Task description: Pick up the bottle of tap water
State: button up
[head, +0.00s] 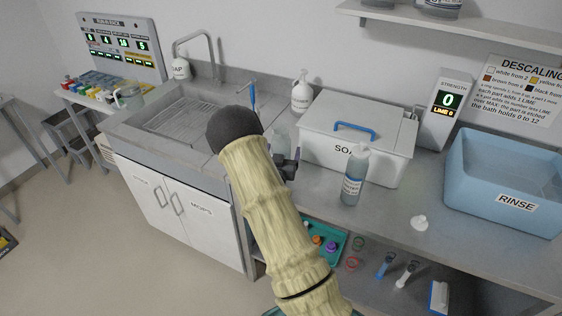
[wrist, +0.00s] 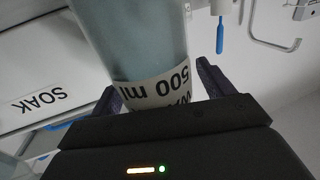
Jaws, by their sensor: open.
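A pale, translucent bottle (head: 281,138) stands on the counter just left of the SOAK bath, partly hidden behind my arm. In the wrist view the bottle (wrist: 145,40) fills the space between the jaws; its white label reads "500 ml" and part of a word starting "WA", the rest hidden. My gripper (head: 289,166) is open, with one dark finger on each side of the bottle (wrist: 160,88). I cannot tell whether the fingers touch it. A second clear bottle (head: 353,175) with a white label stands in front of the SOAK bath; its label is too small to read.
The lidded SOAK bath (head: 395,165) is right of my gripper. A white pump bottle (head: 301,93) stands behind, and the sink (head: 180,120) is left. Counter front centre-right is mostly clear.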

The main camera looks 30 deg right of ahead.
jog(key=c, duration=1.3)
jog(key=shift+r, duration=0.3)
jog(key=shift+r+b, duration=0.65)
jog(key=shift+r, duration=4.05)
